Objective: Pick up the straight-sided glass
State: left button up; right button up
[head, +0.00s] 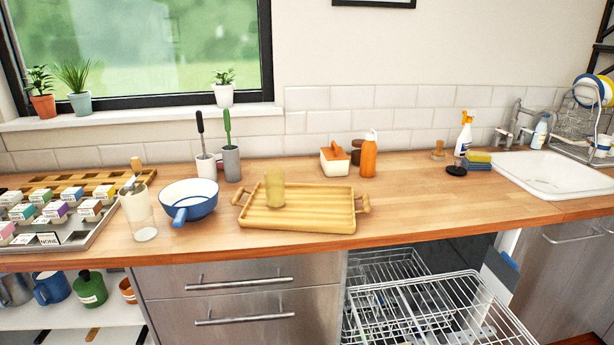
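A yellowish see-through glass (275,188) stands upright on the wooden tray (285,222) at the middle of the counter, near the tray's left rear. Its sides look close to straight. A clear glass (145,231) stands near the counter's front edge, left of the blue pan, in front of or overlapping a pale utensil holder (138,203); its upper outline is hard to make out. I cannot tell for certain which is the straight-sided glass. Neither of my grippers is in view.
A blue-and-white pan (188,199) stands left of the tray. A rack of small boxes (75,238) fills the left end. An orange bottle (369,155) stands behind the tray. An open dishwasher rack (430,310) juts out below.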

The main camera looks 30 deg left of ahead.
aim_at(275, 188)
jog(key=u, duration=1.2)
jog(key=z, duration=1.5)
jog(key=u, duration=1.5)
